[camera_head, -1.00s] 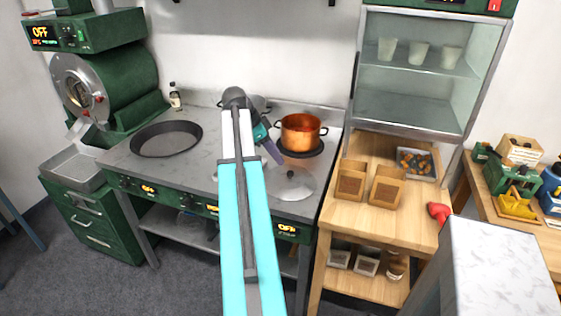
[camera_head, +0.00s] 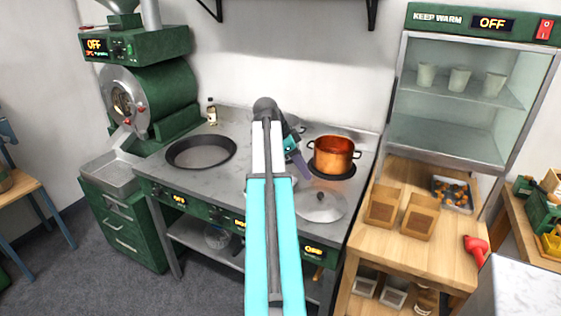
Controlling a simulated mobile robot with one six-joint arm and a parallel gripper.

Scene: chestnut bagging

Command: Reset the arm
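My arm, cyan and white with a dark rail, reaches forward over the middle of the steel stove counter (camera_head: 200,195). Its far end is a dark rounded joint, and a dark purple-grey part, which seems to be my gripper (camera_head: 301,168), hangs to the right of it, just left of the copper pot. The gripper is small and partly hidden behind the arm. I cannot make out its fingers or whether it holds anything.
A copper pot (camera_head: 334,153) stands on a burner, with a lid (camera_head: 320,206) in front. A black pan (camera_head: 201,151) sits left. Two cardboard boxes (camera_head: 383,206) and a tray of chestnuts (camera_head: 451,190) are on the wooden table (camera_head: 395,243) under the warming cabinet (camera_head: 446,143).

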